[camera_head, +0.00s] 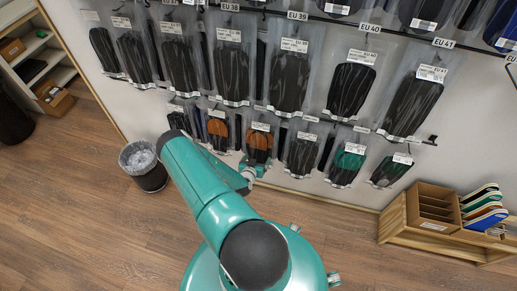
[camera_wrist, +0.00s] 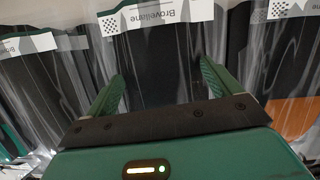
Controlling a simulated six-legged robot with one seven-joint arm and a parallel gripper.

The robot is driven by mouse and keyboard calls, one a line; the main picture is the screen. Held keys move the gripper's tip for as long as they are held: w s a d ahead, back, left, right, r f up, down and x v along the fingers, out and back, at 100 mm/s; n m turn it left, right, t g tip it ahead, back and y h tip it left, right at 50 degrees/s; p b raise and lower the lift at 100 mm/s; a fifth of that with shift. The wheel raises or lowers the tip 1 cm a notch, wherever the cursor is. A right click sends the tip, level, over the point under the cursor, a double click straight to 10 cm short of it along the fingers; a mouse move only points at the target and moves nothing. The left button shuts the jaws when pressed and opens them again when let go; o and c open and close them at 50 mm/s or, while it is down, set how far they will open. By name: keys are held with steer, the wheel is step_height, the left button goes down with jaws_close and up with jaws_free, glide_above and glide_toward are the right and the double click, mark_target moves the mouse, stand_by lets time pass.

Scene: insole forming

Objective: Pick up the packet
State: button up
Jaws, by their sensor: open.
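Clear packets with dark insoles and white labels hang in rows on the wall rack. In the wrist view, one packet (camera_wrist: 160,65) with a dark insole and an upside-down white label reading roughly "Brovellane" fills the middle. My gripper (camera_wrist: 163,72) is open, with one green finger at each side of this packet's dark middle. I cannot tell whether the fingers touch it. In the head view my gripper (camera_head: 246,174) is small and partly hidden by my arm, at the lower row near a packet with a brown insole (camera_head: 258,142).
Neighbouring packets hang close on both sides, one with an orange-brown part (camera_wrist: 290,117) at right. A wire bin (camera_head: 143,164) stands at left on the floor. A wooden bench (camera_head: 425,240) with an organiser stands at right. Open floor lies between.

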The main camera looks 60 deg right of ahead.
steer(key=c, duration=1.1)
